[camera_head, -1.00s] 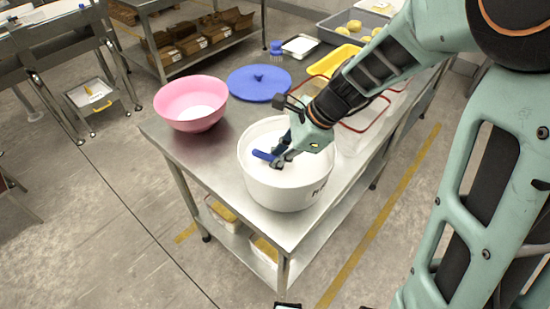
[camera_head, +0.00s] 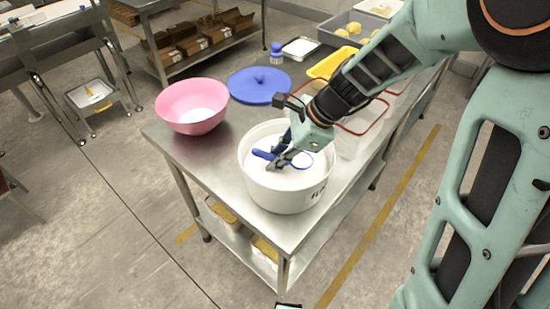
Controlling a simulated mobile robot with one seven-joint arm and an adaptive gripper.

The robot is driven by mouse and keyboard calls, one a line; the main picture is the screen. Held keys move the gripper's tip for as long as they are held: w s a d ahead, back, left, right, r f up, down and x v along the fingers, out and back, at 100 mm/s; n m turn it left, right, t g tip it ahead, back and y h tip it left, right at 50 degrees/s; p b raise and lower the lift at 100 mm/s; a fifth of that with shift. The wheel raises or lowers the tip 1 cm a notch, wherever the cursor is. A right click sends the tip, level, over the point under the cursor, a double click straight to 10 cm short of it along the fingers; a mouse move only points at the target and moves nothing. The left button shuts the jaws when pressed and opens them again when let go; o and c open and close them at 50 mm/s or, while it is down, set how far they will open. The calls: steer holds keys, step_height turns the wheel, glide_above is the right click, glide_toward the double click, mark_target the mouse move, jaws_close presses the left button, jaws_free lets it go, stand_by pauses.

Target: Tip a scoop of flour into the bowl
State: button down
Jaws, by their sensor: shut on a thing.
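A pink bowl (camera_head: 190,107) stands at the left end of the steel table, with some white stuff in its bottom. A white tub (camera_head: 285,190) of flour (camera_head: 264,180) stands to its right, near the table's front edge. My gripper (camera_head: 280,161) is over the tub's opening, shut on the blue handle of a scoop (camera_head: 263,154). The scoop's round end (camera_head: 302,160), with a blue rim and white inside, shows to the right of my fingers, at the level of the tub's mouth. I cannot tell whether it touches the flour.
A blue lid (camera_head: 258,84) lies behind the bowl and tub. A blue-capped bottle (camera_head: 276,52), a yellow tray (camera_head: 333,63) and red-rimmed clear containers (camera_head: 361,117) stand farther back and right. Bare steel table (camera_head: 222,143) lies between bowl and tub.

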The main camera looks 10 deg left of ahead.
mark_target(275, 156)
steer(key=shift+r+p, duration=4.75)
steer(key=shift+r, duration=0.65)
steer(key=shift+d, duration=0.1)
